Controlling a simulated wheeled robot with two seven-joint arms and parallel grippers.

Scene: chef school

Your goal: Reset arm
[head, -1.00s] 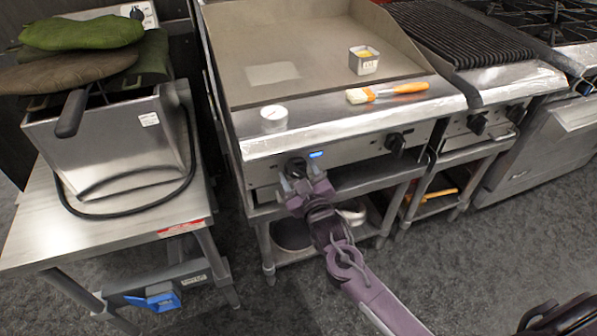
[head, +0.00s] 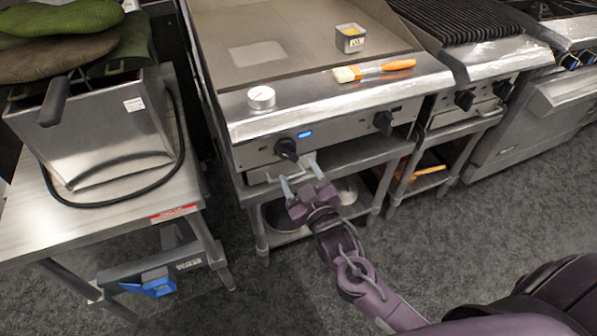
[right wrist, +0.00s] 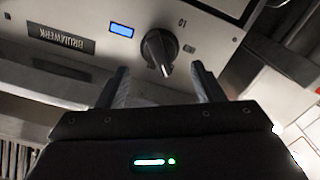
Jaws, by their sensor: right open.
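My right gripper (head: 301,177) is open and empty, just below and in front of the griddle's front panel. A dark knob (head: 286,148) sits on that panel, next to a lit blue display (head: 304,134). In the right wrist view the knob (right wrist: 160,50) lies beyond and between the spread fingers of my gripper (right wrist: 160,84), with no finger closed on it. Its pointer is tilted from upright in the head view. My left gripper is not in view.
A metal table (head: 50,215) with a steel fryer (head: 100,135) stands left. Grey floor (head: 300,290) is open in front.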

